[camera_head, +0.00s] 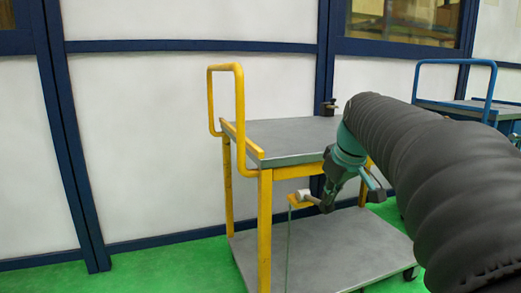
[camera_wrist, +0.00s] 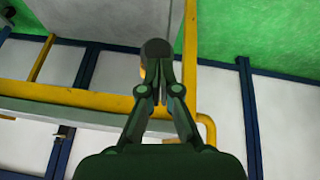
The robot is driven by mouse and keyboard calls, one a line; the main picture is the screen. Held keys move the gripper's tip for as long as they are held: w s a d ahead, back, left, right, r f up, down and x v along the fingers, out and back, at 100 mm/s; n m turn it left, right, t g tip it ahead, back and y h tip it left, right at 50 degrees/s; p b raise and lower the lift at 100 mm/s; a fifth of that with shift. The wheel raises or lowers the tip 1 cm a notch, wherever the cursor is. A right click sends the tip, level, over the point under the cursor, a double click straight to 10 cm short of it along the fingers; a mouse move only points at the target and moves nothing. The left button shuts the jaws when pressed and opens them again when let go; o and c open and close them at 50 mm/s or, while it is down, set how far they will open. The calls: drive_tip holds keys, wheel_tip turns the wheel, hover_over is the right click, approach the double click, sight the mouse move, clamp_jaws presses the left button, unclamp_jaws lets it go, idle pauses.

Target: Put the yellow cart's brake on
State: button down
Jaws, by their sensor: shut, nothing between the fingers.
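The yellow cart (camera_head: 264,215) has a yellow frame, a yellow handle at its left end, a grey top and a grey lower shelf. My gripper (camera_head: 317,200) is under the top's edge, right beside the knob. The fingers partly hide a yellow piece behind.
A blue cart (camera_head: 455,105) stands at the right behind my arm, which hides part of it. White wall panels with dark blue posts (camera_head: 325,60) stand close behind the yellow cart. Green floor (camera_head: 140,275) is free at the left.

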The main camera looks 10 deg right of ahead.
drive_tip(key=shift+s+f, duration=0.2)
drive_tip(key=shift+f, duration=0.2)
drive_tip(key=shift+a+f, duration=0.1)
drive_tip(key=shift+f, duration=0.1)
drive_tip(key=shift+r, duration=0.1)
drive_tip(key=s+r+p, duration=0.3)
drive_tip(key=s+r, duration=0.5)
drive_tip(key=shift+s+r+p, duration=0.15)
drive_tip(key=shift+s+p, duration=0.25)
